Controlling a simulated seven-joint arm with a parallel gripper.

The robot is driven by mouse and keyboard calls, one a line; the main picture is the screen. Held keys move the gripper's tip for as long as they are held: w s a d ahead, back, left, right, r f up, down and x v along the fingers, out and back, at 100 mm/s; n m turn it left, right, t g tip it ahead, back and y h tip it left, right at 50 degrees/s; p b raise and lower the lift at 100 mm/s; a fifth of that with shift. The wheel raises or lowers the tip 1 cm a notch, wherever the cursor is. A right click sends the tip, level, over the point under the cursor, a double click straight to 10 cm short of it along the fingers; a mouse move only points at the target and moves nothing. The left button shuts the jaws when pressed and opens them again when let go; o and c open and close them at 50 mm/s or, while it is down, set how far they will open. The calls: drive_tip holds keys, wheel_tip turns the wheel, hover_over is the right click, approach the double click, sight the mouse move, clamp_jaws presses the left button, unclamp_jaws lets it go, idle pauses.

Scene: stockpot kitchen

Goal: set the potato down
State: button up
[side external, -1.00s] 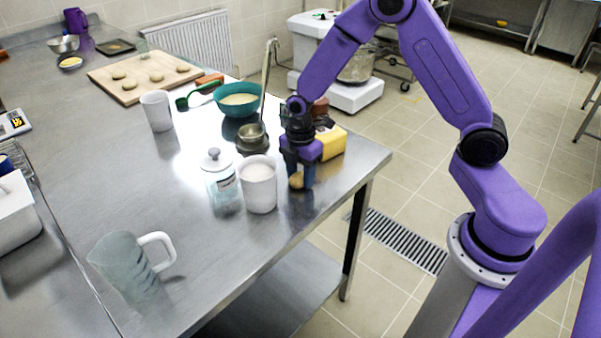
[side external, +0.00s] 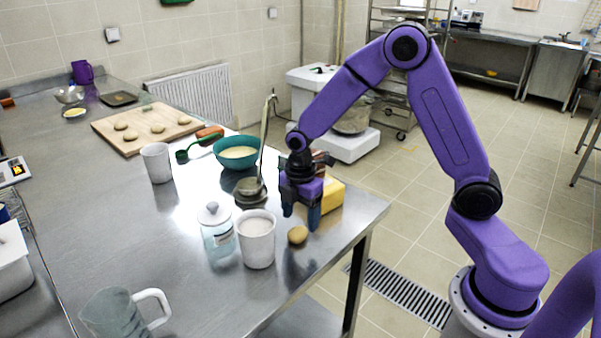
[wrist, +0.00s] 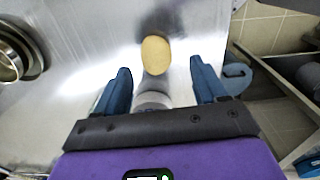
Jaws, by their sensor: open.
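The potato (side external: 298,235) is small and yellow-brown. It lies on the steel table (side external: 150,235) near the right edge, beside a white cup. In the wrist view the potato (wrist: 156,55) rests on the bare metal beyond the fingertips, between their lines and apart from both. My gripper (side external: 301,214) is open and empty, raised above and just behind the potato. Its two blue fingers show wide apart in the wrist view (wrist: 164,80).
A white cup (side external: 257,240) and a lidded glass jar (side external: 216,232) stand left of the potato. A yellow block (side external: 329,195), a ladle on a stand (side external: 250,192) and a teal bowl (side external: 237,152) are behind. A measuring jug (side external: 108,314) stands at the front left.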

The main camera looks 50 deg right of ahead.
sight(301, 230)
wheel_tip(301, 230, up, 12)
drive_tip(key=s+a+m, duration=0.3)
drive_tip(key=s+a, duration=0.1)
drive_tip(key=s, duration=1)
drive_tip(key=shift+s+r, duration=0.25)
drive_tip(key=shift+r, duration=0.1)
drive_tip(key=shift+o, duration=0.9)
drive_tip(key=s+d+f+m, duration=0.1)
drive_tip(key=s+d+m, duration=0.1)
drive_tip(key=s, duration=1)
drive_tip(key=shift+s+d+f+m, duration=0.15)
drive_tip(key=shift+f+m, duration=0.2)
drive_tip(key=shift+m, duration=0.05)
drive_tip(key=shift+o, duration=0.5)
drive_tip(key=shift+s+d+f, duration=0.1)
drive_tip(key=shift+s, duration=0.1)
